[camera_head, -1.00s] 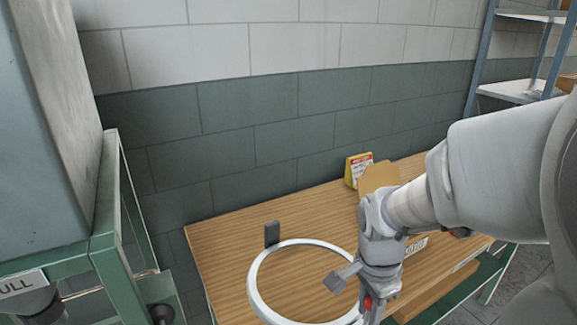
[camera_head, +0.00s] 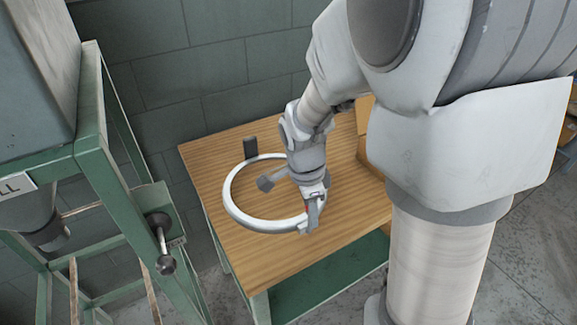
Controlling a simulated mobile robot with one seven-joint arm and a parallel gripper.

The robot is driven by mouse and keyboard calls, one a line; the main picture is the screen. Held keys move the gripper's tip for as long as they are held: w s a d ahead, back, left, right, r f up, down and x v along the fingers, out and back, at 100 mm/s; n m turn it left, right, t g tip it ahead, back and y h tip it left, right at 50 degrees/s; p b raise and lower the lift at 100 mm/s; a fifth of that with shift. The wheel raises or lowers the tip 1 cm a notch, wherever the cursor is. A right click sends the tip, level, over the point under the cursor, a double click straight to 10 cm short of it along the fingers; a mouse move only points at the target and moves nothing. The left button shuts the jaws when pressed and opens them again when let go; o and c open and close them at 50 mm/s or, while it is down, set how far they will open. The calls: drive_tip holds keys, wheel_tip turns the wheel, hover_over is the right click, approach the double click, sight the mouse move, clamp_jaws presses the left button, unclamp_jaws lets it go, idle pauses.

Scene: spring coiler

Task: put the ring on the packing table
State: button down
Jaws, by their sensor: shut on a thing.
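The white ring (camera_head: 237,211) is a large hoop seen over the left part of the wooden packing table (camera_head: 262,262). My gripper (camera_head: 311,222) is shut on the ring's right front rim. The ring looks roughly level. I cannot tell whether it touches the tabletop or is held just above it. Part of its right side is hidden behind my gripper and wrist.
A small dark upright block (camera_head: 250,147) stands by the ring's back edge. A cardboard box (camera_head: 366,125) is partly hidden behind my arm. A green metal frame with a lever (camera_head: 162,240) stands to the left. The table's front left is clear.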

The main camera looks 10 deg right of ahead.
sight(310, 227)
wheel_tip(310, 227, down, 4)
drive_tip(key=shift+f+b, duration=0.1)
drive_tip(key=shift+b, duration=0.25)
drive_tip(key=c, duration=0.6)
unclamp_jaws()
drive_tip(key=shift+c, duration=0.2)
